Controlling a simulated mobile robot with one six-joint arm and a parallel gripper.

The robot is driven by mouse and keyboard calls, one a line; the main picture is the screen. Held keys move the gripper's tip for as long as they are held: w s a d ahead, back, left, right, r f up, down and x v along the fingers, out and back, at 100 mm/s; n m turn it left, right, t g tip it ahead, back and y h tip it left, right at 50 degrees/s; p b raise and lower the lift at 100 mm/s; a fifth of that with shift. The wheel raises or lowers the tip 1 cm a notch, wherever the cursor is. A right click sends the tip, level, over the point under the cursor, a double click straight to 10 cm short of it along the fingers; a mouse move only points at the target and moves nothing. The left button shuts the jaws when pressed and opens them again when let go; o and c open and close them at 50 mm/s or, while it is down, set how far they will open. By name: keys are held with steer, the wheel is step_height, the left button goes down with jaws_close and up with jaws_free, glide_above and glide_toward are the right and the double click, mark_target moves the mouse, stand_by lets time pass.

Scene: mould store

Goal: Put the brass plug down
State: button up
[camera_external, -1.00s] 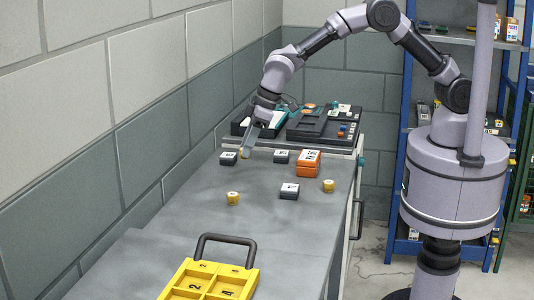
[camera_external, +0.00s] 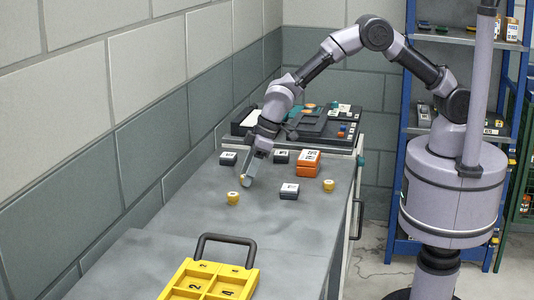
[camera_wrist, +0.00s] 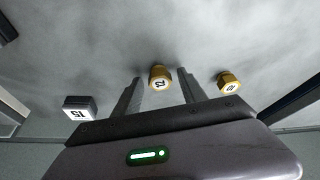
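In the wrist view the brass plug (camera_wrist: 160,77), marked 12, is between the fingertips of my gripper (camera_wrist: 160,76). A narrow gap shows on each side of it, so the gripper looks open around it. In the external view my gripper (camera_external: 247,181) points down at the grey bench, and only a bit of the plug (camera_external: 242,178) shows at its tip. The plug looks as far away as the plug beside it, so it appears to be at bench height. Its contact with the bench is hidden.
Another brass plug (camera_external: 233,198) stands close by, in front; a third (camera_external: 329,185) is to the right. Dark blocks (camera_external: 289,191) (camera_external: 228,158) and orange blocks (camera_external: 308,162) lie around. A yellow tray (camera_external: 180,284) is in front. Bare bench lies between.

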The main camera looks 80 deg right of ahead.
steer(key=s+d+r+m+p, duration=0.1)
steer(key=s+d+r, duration=0.25)
steer(key=r, duration=0.35)
steer(key=s+d+r+m+p, duration=0.1)
steer(key=s+d+r, duration=0.1)
steer(key=s+r, duration=0.35)
steer(key=s+d+r+p, duration=0.2)
steer(key=d+r, duration=0.1)
steer(key=r, duration=0.6)
steer(key=s+d+r+m+t, duration=0.1)
steer(key=s+d+r+m, duration=0.1)
steer(key=s+d+r, duration=0.35)
steer(key=s+d+r+m, duration=0.2)
steer(key=s, duration=0.6)
steer(key=s+d+f+m, duration=0.1)
steer(key=s+f+m, duration=0.1)
steer(key=s, duration=1)
steer(key=shift+d+m+t, duration=0.4)
steer(key=shift+s+f+b, duration=0.15)
steer(key=shift+f+b, duration=0.75)
steer(key=shift+b, duration=0.25)
